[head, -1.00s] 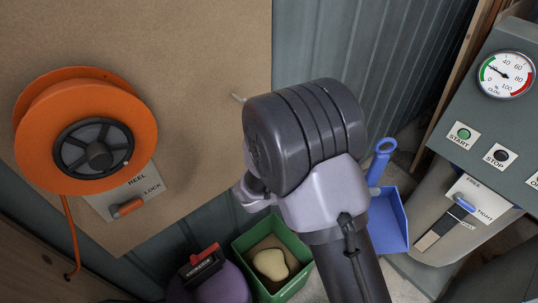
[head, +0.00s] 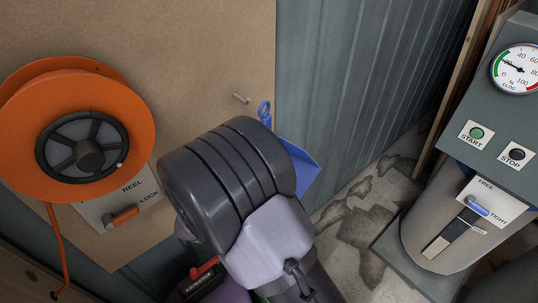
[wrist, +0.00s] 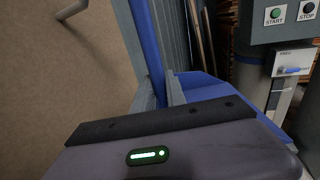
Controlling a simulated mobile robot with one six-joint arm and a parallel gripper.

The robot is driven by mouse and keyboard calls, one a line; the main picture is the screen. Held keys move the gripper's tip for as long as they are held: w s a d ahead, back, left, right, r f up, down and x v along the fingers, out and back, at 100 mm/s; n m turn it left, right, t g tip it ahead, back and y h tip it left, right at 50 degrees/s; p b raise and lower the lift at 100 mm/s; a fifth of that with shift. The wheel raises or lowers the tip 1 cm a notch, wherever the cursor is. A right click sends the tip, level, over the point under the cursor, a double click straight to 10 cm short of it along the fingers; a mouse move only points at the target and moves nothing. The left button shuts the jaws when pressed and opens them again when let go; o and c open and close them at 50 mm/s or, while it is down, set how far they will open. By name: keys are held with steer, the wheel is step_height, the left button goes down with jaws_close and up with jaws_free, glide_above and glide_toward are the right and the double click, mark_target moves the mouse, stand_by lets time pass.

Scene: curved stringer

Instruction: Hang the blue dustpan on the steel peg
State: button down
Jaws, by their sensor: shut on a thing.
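The blue dustpan (head: 300,168) shows right of my dark wrist in the head view, with its looped handle end (head: 265,112) pointing up. The steel peg (head: 240,98) sticks out of the brown board, a little left of and above the loop in the picture; the two look apart. In the wrist view, my gripper (wrist: 158,88) is shut on the blue handle (wrist: 149,45), and the pan (wrist: 203,86) lies behind it. The peg (wrist: 73,10) is at the upper left there. The loop is out of the wrist view. My wrist hides the fingers in the head view.
An orange hose reel (head: 85,150) and its lock plate (head: 122,214) are on the board (head: 200,50) at left. A control panel with a gauge (head: 516,68) stands at right. Part of a red-and-black object (head: 200,277) shows low. The stained floor (head: 370,215) between looks clear.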

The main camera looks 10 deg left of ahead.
steer(key=w+a+b, duration=0.2)
steer(key=w+a, duration=0.3)
steer(key=a, duration=0.1)
steer(key=shift+w+f+b, duration=0.2)
steer(key=shift+f+b, duration=0.1)
steer(key=shift+f, duration=0.1)
steer(key=shift+a+f, duration=0.1)
steer(key=shift+a, duration=0.05)
stand_by(0.7)
steer(key=c, duration=1.3)
jaws_free()
steer(key=shift+d+p+v, duration=0.1)
steer(key=shift+p+v, duration=1.15)
steer(key=shift+v, duration=3.1)
steer(key=shift+d+p+v, duration=0.15)
steer(key=shift+p+v, duration=1.1)
steer(key=shift+v, duration=3.15)
